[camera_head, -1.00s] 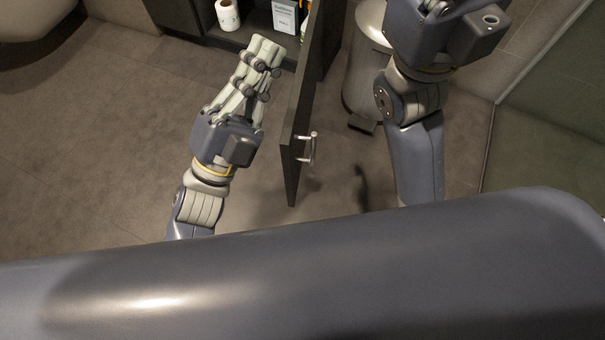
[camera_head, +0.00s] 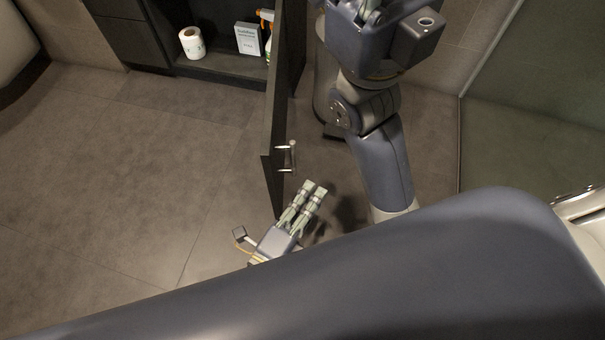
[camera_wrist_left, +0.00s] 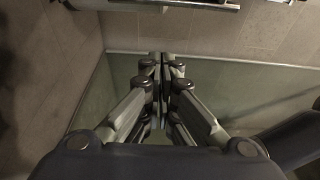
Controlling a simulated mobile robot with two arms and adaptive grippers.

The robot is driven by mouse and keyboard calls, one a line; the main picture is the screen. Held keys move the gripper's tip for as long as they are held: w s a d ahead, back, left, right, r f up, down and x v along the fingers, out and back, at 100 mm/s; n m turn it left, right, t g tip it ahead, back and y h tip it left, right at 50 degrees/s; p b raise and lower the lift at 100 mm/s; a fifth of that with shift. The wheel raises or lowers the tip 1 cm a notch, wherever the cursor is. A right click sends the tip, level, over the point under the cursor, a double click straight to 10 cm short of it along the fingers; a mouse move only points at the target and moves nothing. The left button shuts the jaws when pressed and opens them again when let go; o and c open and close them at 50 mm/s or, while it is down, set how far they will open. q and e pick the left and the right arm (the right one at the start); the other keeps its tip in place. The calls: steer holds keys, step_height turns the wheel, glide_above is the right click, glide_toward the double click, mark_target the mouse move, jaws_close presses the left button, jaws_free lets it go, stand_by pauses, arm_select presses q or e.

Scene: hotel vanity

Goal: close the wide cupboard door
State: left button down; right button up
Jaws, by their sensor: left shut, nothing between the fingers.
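The wide cupboard door (camera_head: 276,125) is dark and stands wide open. It sticks out from the cabinet toward me, seen nearly edge-on in the head view. Its metal bar handle (camera_head: 291,157) is on the right-hand face, near the free end. My left gripper (camera_head: 314,189) is shut and empty, just to the right of the door's free end and nearer me than the handle. In the left wrist view its closed fingers (camera_wrist_left: 161,62) hold nothing, and no door shows there. My right gripper (camera_head: 368,12) is at the top, its fingers mostly cut off by the frame.
The open cupboard (camera_head: 215,66) holds a paper roll (camera_head: 191,43), a white box (camera_head: 247,39) and a spray bottle (camera_head: 267,20). A bin (camera_head: 325,95) stands right of the door, partly behind my right arm. A glass panel (camera_head: 535,100) is at the right. The left floor (camera_head: 130,170) is clear.

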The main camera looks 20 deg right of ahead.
arm_select(q)
steer(key=shift+w, duration=2.5)
steer(key=shift+a, duration=0.15)
